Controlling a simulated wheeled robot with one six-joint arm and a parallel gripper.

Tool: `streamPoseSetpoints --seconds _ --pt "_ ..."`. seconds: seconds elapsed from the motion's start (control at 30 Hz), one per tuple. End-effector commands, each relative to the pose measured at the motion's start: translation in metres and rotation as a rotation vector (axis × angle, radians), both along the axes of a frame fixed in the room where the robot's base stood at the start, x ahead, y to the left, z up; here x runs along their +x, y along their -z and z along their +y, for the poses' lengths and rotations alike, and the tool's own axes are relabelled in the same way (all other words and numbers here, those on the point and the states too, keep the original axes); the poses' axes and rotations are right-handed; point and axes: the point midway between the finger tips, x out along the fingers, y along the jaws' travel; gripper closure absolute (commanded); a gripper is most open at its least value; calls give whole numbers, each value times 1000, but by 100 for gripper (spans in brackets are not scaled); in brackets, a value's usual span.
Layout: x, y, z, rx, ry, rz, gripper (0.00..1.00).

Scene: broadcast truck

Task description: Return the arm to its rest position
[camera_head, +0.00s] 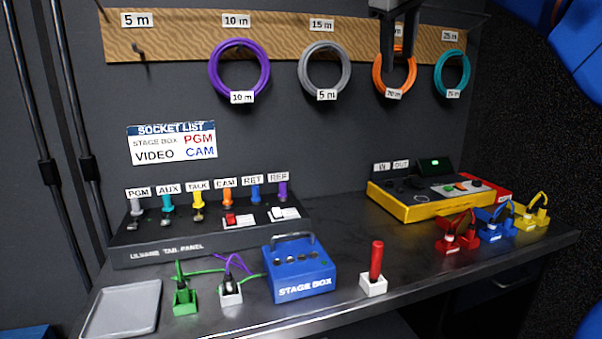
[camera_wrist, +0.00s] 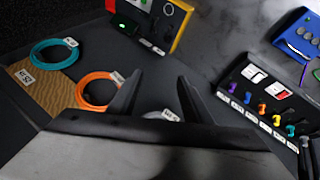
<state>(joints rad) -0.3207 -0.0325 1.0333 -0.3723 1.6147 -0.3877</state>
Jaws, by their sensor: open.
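My gripper (camera_head: 393,52) hangs down from the top of the head view, in front of the orange cable coil (camera_head: 379,76) on the wooden hook board (camera_head: 185,42). In the wrist view my gripper (camera_wrist: 158,92) has its two dark fingers spread apart with nothing between them. The orange coil also shows in the wrist view (camera_wrist: 82,91), to the left of the fingers. It hangs on the board, and my gripper hides part of its upper side in the head view.
Purple (camera_head: 212,70), grey (camera_head: 303,70) and teal (camera_head: 466,72) coils hang on the board. The 5 m hook (camera_head: 138,49) is empty. On the desk stand a tail panel (camera_head: 160,250), blue stage box (camera_head: 302,270), yellow tester (camera_head: 405,209), red-handled tool (camera_head: 376,262) and grey tray (camera_head: 122,306).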

Motion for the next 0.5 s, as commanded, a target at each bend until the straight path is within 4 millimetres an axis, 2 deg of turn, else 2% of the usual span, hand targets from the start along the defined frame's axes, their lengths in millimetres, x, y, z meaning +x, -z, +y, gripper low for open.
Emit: streamPoseSetpoints --seconds 0.03,0.27,0.5 --pt "-12 13 -9 14 12 7 55" --pt "-57 89 -36 93 71 33 55" --pt "-117 186 -58 191 151 61 55"
